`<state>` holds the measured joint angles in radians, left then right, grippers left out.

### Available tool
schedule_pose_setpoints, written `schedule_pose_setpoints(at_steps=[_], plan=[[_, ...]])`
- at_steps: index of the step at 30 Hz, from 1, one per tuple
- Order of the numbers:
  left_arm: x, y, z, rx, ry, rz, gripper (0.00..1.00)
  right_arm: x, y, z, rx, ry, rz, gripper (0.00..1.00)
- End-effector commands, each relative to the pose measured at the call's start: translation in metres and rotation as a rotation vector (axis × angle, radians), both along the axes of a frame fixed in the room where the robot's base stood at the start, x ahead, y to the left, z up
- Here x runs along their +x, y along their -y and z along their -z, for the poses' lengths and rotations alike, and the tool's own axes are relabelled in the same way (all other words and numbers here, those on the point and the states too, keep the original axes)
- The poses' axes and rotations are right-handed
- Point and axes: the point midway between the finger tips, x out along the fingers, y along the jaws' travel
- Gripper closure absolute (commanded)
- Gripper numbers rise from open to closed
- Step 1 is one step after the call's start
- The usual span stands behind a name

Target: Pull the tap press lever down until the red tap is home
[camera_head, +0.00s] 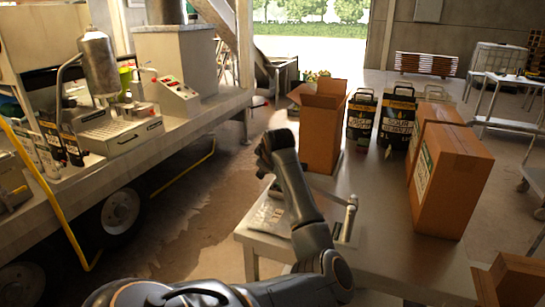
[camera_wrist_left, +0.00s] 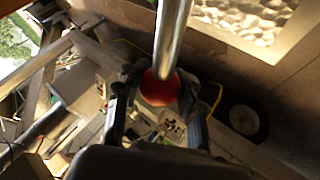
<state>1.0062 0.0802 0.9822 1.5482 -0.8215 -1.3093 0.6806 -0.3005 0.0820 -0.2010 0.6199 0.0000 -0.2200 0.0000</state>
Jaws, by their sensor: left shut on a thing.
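In the left wrist view a red ball (camera_wrist_left: 160,88) sits at the end of a shiny metal rod (camera_wrist_left: 173,35) that comes in from the top. The two fingers of my left gripper (camera_wrist_left: 158,84) stand on either side of the ball and are shut on it. In the head view my left arm rises from the bottom, and its wrist ends left of the tall open carton. The fingers, ball and rod are not clear there. A metal upright (camera_head: 348,217) stands on the grey table (camera_head: 375,225), partly behind my arm. I cannot make out the red tap. My right gripper is not in view.
Bare floor lies between counter and table.

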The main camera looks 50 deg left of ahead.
Motion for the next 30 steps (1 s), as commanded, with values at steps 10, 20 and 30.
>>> schedule_pose_setpoints(at_steps=[10,20,30], plan=[[-0.004,-0.004,0.031,0.004,-0.011,-0.001,1.0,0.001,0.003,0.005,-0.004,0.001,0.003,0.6],[-0.005,-0.004,0.033,0.004,-0.013,-0.001,1.0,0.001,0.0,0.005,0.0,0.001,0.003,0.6],[-0.004,-0.005,0.032,0.007,-0.01,-0.001,0.39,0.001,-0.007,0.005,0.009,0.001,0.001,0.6]])
